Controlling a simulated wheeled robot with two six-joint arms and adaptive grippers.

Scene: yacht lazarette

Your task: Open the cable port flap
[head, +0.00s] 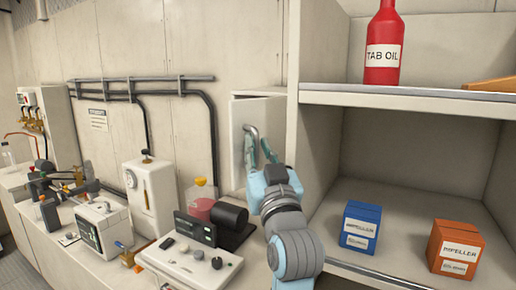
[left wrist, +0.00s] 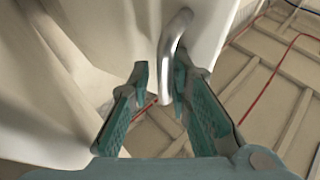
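The cable port flap (head: 240,117) is a pale panel in the box-like housing left of the shelves. Dark lines show along its upper edge; how far it stands open I cannot tell. Its curved metal handle (head: 251,131) also shows in the left wrist view (left wrist: 172,52). My left gripper (head: 259,153) is at the handle's lower part with its teal fingers apart. In the left wrist view the handle's lower end lies at the gap between the fingertips (left wrist: 160,82), close to the right finger. Firm contact is not clear. My right gripper is not in view.
Shelves (head: 400,98) stand right of the flap, with a red oil bottle (head: 384,50), a blue box (head: 360,228) and an orange box (head: 455,248). A counter with a black cylinder device (head: 229,215) and a white canister (head: 150,195) lies to the left.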

